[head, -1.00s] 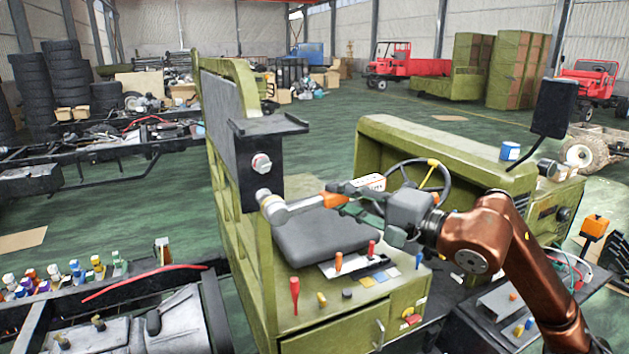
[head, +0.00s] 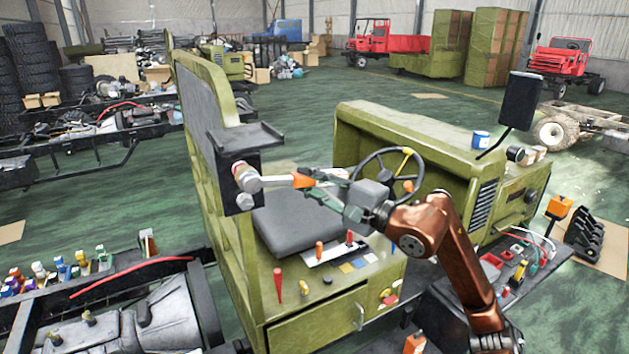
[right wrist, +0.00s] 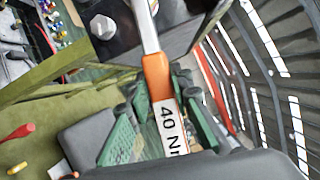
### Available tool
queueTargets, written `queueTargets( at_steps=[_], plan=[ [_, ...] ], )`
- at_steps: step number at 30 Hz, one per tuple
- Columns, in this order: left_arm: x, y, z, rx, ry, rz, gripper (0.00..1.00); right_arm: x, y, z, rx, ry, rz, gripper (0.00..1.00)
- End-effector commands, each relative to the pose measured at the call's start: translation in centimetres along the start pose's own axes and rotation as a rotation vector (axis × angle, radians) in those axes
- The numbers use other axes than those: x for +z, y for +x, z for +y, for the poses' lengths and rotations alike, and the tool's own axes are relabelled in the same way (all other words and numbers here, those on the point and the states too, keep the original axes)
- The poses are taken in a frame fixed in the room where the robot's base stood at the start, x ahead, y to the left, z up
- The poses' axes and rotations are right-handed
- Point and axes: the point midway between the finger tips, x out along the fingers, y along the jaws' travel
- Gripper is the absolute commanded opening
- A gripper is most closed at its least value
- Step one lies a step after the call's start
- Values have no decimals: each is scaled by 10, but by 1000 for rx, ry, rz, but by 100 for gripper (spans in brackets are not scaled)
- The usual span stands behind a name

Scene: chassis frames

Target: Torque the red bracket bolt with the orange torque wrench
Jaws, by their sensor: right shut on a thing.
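A plain grey bolt (head: 244,201) sits below; a grey hex bolt also shows in the right wrist view (right wrist: 103,27). My left gripper is out of view.
The green cab's seat (head: 300,222), steering wheel (head: 388,172) and lever panel (head: 340,262) lie under and behind my right arm. A flat dark shelf (head: 245,137) juts out above the bolts.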

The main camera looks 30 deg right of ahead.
Motion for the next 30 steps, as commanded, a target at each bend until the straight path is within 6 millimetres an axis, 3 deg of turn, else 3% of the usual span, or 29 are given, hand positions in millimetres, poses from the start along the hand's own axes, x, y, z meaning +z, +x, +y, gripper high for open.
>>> queueTargets(
  at_steps=[30],
  plan=[
    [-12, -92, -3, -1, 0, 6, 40, 8, 9, -54, 142, -357, 1, 0]
  ],
)
